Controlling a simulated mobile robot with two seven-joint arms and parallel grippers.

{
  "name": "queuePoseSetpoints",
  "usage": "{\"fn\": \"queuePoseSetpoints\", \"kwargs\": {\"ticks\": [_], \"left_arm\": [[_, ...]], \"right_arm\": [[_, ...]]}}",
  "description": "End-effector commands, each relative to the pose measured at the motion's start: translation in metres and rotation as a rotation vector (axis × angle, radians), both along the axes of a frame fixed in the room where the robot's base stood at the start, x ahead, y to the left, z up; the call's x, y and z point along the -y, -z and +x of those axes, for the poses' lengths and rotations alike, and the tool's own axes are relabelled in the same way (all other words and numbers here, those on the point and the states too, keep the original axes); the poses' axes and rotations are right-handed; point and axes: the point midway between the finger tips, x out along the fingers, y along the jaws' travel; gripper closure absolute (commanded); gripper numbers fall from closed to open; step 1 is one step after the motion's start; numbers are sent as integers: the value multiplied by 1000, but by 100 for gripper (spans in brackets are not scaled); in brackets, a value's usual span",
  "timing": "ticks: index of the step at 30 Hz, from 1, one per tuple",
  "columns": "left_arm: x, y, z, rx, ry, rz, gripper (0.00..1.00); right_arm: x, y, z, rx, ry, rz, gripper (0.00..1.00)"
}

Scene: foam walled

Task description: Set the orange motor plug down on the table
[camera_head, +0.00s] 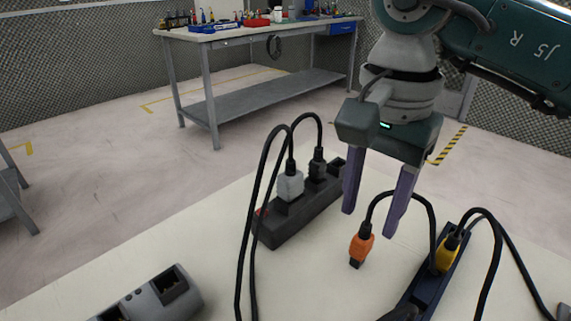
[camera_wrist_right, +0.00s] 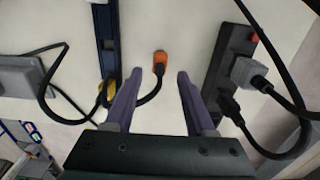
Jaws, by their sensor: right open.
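The orange motor plug (camera_head: 361,246) lies on the cream table (camera_head: 300,285), its black cable arching from its back end to the right. It also shows in the right wrist view (camera_wrist_right: 160,57), beyond the fingertips. My right gripper (camera_head: 374,222) has two purple fingers spread wide apart above and behind the plug. Nothing is between the fingers, and in the right wrist view the gripper (camera_wrist_right: 158,75) is empty, with the cable running across the gap. My left gripper does not show.
A dark power strip (camera_head: 285,222) holding grey and black plugs stands left of my right gripper. A blue strip (camera_head: 428,285) with a yellow plug (camera_head: 446,254) is to the right. A grey socket box (camera_head: 160,295) is at front left. Loose black cables arch between them.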

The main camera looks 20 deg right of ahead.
Motion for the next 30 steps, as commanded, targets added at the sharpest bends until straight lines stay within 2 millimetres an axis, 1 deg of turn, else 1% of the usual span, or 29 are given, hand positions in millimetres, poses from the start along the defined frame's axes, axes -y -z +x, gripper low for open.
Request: {"fn": "queuePoseSetpoints", "kwargs": {"ticks": [1, 6, 9, 12, 16, 28, 30], "left_arm": [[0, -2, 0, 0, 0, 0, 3], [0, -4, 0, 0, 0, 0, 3], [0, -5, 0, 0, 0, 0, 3], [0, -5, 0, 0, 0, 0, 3], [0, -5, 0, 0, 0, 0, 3], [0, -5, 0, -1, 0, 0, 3], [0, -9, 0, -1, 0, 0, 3]], "right_arm": [[1, -15, 1, 7, -1, -3, 45], [1, -51, 1, 4, 0, -3, 45], [0, -66, 1, 3, 0, -2, 45], [0, -75, 0, 2, 0, -1, 45], [0, -79, 0, -1, 1, -2, 45], [0, -79, 0, -1, 1, 0, 45], [0, -83, 0, -1, 1, 0, 45]]}}
